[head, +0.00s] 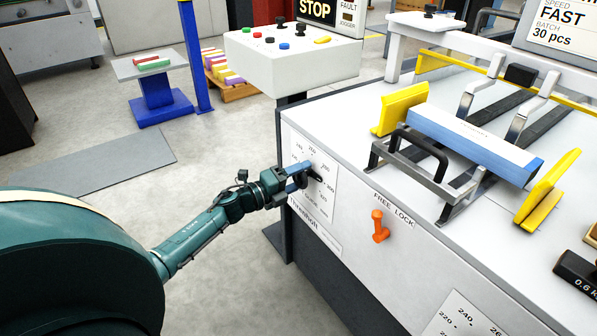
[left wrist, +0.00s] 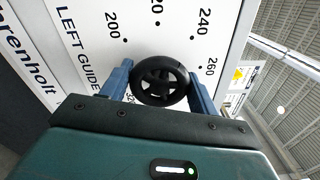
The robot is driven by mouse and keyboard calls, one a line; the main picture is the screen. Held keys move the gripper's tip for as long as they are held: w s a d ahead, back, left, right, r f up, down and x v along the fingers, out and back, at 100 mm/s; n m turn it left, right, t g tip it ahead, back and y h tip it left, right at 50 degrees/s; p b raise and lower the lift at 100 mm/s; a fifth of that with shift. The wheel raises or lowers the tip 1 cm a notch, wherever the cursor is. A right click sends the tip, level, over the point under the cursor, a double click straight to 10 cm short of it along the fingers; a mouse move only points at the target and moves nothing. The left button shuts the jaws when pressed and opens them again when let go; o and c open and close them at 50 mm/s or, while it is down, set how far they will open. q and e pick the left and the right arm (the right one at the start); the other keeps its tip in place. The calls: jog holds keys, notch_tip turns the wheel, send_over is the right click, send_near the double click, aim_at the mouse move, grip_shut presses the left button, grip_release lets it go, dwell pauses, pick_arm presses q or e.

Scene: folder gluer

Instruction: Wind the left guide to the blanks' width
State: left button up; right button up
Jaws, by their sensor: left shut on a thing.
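The black handwheel (left wrist: 160,80) sits on a white scale plate (left wrist: 85,22) marked LEFT GUIDE in the left wrist view. My left gripper (head: 303,174) is shut on the handwheel, with its blue fingers on either side of the rim; the gripper also shows in the left wrist view (left wrist: 160,85). In the head view the gripper hides most of the wheel. On the machine top, a stack of white and blue blanks (head: 475,140) lies between the yellow left guide (head: 400,108) and another yellow guide (head: 540,190). My right gripper is not in view.
An orange lever (head: 379,226) sits below a FREE LOCK label on the machine front. A second scale plate (head: 465,318) is lower right. A control box (head: 290,55) with buttons stands behind. The floor left of the machine is open around a grey mat (head: 95,165).

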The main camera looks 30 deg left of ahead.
pick_arm(q)
jog(key=n+p, duration=0.1)
jog(key=n, duration=0.2)
jog(key=shift+n+p, duration=0.35)
jog(key=shift+n, duration=0.35)
jog(key=shift+n+p, duration=0.4)
jog(key=shift+n, duration=0.3)
jog(key=shift+f+n, duration=0.1)
jog(key=shift+n, duration=0.7)
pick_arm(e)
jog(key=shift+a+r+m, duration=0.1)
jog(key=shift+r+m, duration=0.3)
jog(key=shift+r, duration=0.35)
pick_arm(q)
jog(key=shift+p, duration=0.3)
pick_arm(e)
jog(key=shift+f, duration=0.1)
pick_arm(q)
jog(key=o, duration=1)
jog(key=shift+c, duration=0.2)
jog(key=shift+s, duration=0.1)
